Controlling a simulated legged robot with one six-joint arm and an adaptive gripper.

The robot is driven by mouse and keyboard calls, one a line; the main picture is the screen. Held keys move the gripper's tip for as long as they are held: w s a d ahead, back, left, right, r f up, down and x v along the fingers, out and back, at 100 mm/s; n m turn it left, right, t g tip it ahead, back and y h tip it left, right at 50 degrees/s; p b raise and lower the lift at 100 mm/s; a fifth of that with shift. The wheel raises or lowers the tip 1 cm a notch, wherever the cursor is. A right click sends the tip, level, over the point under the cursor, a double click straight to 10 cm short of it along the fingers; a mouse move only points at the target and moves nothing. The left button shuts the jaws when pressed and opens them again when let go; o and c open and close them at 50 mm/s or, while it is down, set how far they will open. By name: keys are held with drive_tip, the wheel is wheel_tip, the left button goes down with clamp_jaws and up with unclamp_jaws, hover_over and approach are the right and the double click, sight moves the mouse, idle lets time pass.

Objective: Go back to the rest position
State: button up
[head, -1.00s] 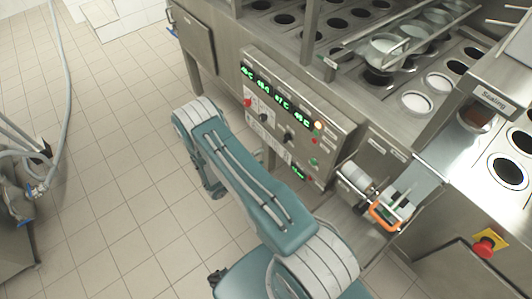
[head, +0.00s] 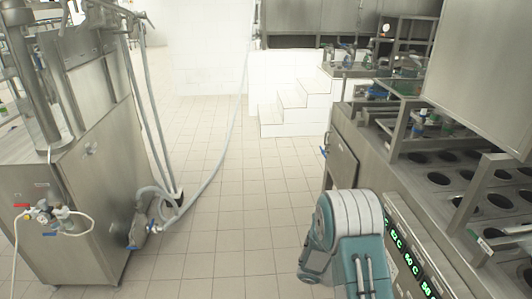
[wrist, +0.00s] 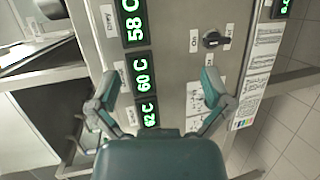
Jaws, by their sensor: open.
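My gripper (wrist: 160,92) shows in the wrist view with its two fingers spread wide apart and nothing between them. It faces the control panel (wrist: 168,50), which has green lit readings and a black knob. I cannot tell how far the fingertips are from the panel. In the head view only part of my arm shows at the lower right, beside the same control panel (head: 412,262); the gripper itself is out of that picture.
The cup filler machine (head: 345,165) runs along the right. A steel machine (head: 85,190) with hoses stands at the left. White steps (head: 295,105) rise at the back.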

drive_tip(key=s+a+r+t+y, duration=0.3)
drive_tip(key=s+a+r+y, duration=0.2)
drive_tip(key=r, duration=0.4)
drive_tip(key=s+a+r+n+t+y, duration=0.1)
drive_tip(key=s+a+r+t+y, duration=0.2)
drive_tip(key=r, duration=0.7)
drive_tip(key=s+a+r+n+t+y, duration=0.1)
drive_tip(key=s+a+r+t+y, duration=0.2)
drive_tip(key=s+a+r+y, duration=0.3)
drive_tip(key=s+a+r, duration=0.1)
drive_tip(key=s+r, duration=0.2)
drive_tip(key=s, duration=0.1)
drive_tip(key=shift+r+y, duration=0.15)
drive_tip(key=shift+y, duration=0.25)
